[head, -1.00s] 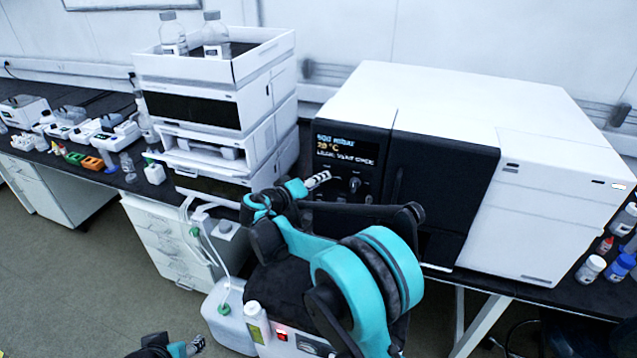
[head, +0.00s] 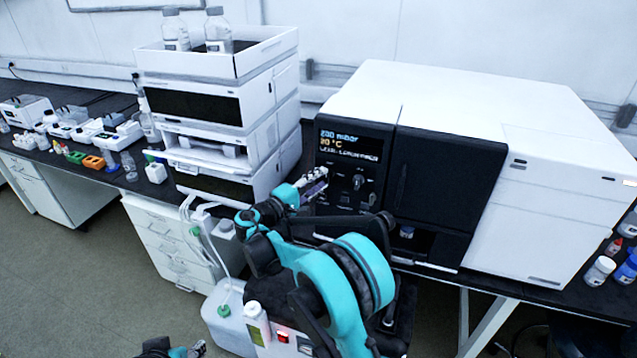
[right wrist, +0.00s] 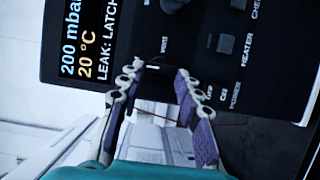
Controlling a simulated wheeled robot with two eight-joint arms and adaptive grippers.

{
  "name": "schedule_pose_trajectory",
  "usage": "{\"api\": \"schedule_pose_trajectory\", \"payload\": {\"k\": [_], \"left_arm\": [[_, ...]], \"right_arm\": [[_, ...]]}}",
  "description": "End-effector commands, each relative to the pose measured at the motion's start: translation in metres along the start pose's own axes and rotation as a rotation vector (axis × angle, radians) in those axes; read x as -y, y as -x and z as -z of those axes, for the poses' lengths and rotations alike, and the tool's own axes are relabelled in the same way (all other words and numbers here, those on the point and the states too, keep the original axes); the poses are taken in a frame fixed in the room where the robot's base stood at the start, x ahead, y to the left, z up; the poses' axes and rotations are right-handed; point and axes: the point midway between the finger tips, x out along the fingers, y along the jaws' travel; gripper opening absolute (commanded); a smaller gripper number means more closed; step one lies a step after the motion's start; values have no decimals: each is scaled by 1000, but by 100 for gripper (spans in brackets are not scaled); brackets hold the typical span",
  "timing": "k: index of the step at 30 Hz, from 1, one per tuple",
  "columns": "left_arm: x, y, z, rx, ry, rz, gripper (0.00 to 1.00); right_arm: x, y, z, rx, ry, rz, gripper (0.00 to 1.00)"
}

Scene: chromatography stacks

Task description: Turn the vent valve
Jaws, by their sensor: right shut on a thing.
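The black control panel (head: 352,172) of the large white instrument faces me in the head view. Its display reads 200 mbar, 20 °C and a leak line, which the right wrist view shows as LEAK: LATCH, cut off. My right gripper (head: 318,178) is at the panel's left side; in the right wrist view its two purple-padded fingers (right wrist: 161,70) reach the panel beside the VENT label (right wrist: 164,45). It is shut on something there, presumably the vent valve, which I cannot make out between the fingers. My left gripper (head: 198,349) only partly shows at the bottom edge.
A white canister (head: 229,315) stands below. Small bottles (head: 600,270) stand at the far right.

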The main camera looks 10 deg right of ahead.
Motion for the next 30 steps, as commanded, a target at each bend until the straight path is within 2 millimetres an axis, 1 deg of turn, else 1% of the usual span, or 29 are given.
{"api": "schedule_pose_trajectory", "payload": {"k": [17,18,20,30], "left_arm": [[0,-1,-1,0,0,0,48],[0,-1,-1,0,0,0,48],[0,-1,-1,0,0,0,48],[0,-1,-1,0,0,0,48]], "right_arm": [[1,0,0,-1,31,-12,5],[1,0,0,-1,31,-12,39],[1,0,0,-1,31,-12,55],[1,2,0,-1,30,-12,55]]}}
